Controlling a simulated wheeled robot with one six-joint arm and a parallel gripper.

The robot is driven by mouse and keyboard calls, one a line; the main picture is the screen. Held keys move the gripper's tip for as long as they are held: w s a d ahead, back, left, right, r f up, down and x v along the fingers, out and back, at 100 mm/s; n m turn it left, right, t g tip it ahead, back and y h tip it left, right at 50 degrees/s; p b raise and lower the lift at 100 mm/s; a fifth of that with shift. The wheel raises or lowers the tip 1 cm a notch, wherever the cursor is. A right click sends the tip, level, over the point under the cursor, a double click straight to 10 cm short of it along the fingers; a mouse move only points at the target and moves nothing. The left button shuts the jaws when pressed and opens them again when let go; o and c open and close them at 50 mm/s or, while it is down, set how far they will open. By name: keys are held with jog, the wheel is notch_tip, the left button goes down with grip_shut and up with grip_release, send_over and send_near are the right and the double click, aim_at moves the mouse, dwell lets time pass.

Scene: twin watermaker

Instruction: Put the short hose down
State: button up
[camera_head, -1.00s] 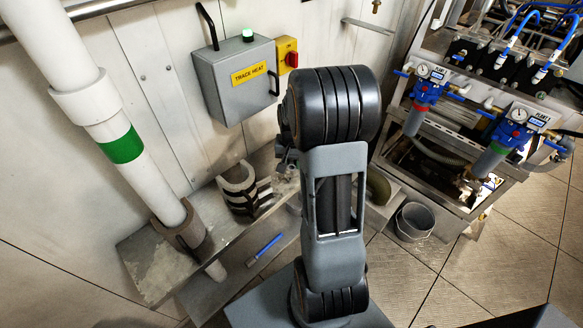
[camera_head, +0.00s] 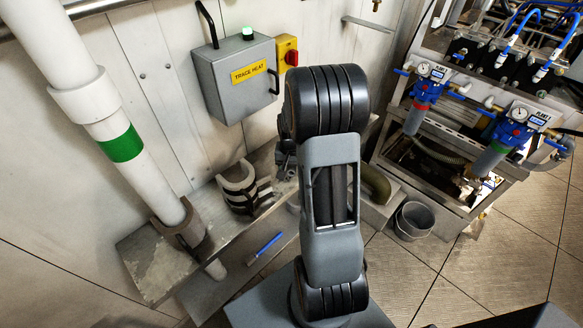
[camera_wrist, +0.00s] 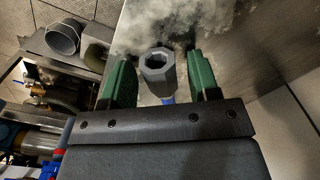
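In the wrist view my gripper (camera_wrist: 163,82) has two green fingers, one on each side of a grey hexagonal end fitting (camera_wrist: 160,62). The rest of the hose is hidden behind the fitting and the gripper. In the head view my arm's dark joint hides most of the gripper and the hose.
A worn metal bench (camera_head: 160,265) runs along the wall, with a grey half-round pipe shell (camera_head: 238,190) on it. A blue-handled brush (camera_head: 265,246) lies at the bench. A bucket (camera_head: 413,220) stands on the floor beside the equipment rack (camera_head: 430,150). A trace heat box (camera_head: 237,80) hangs above.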

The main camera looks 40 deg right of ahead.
jog(key=shift+r, duration=0.1)
notch_tip(320, 180, up, 12)
jog(key=s+a+r+n+t, duration=0.2)
jog(key=s+a+n, duration=0.2)
jog(key=a, duration=0.4)
jog(key=s+a+r+n+t, duration=0.2)
jog(key=s+a+r+n, duration=0.1)
jog(key=s+a, duration=0.4)
jog(key=shift+a+r+n, duration=0.25)
jog(key=shift+a+n, duration=0.25)
jog(key=shift+a, duration=0.4)
jog(key=shift+d, duration=0.15)
